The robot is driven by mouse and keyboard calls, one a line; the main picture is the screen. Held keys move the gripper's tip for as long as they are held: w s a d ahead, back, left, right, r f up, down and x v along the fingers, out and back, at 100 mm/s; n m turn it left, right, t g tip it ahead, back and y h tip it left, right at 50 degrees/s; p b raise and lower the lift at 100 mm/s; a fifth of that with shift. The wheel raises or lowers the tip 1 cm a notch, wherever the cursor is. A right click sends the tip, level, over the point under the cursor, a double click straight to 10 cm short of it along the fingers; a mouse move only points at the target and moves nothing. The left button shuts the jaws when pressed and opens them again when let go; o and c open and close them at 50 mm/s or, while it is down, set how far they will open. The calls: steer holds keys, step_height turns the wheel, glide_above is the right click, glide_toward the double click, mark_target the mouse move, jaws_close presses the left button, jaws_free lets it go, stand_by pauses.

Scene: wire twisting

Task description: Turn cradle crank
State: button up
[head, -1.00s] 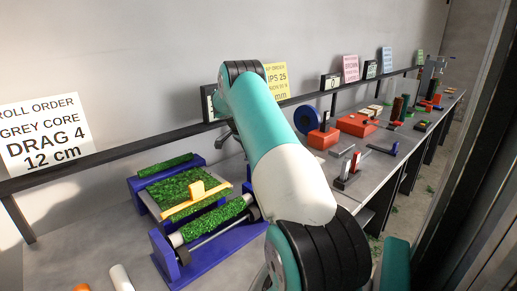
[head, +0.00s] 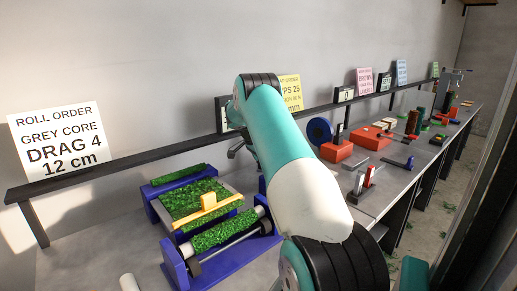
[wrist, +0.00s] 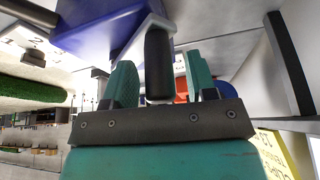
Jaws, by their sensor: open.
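The blue cradle (head: 178,262) stands on the near bench in the head view, with green turf rolls and a yellow bar (head: 208,204) across it. In the wrist view a blue block (wrist: 105,28), likely part of the cradle, carries a white arm with a black crank handle (wrist: 158,50). My gripper (wrist: 160,72) is open, its teal fingers on either side of the black handle. Gaps show between the handle and both fingers. In the head view my arm hides the crank, and the fingertips cannot be made out.
A black rail (head: 110,164) runs along the wall behind the bench. A roll order sign (head: 58,140) stands at left. A blue spool (head: 319,130) and red blocks (head: 336,151) stand farther along to the right.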

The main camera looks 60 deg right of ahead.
steer(key=p+v, duration=0.1)
steer(key=v, duration=1.6)
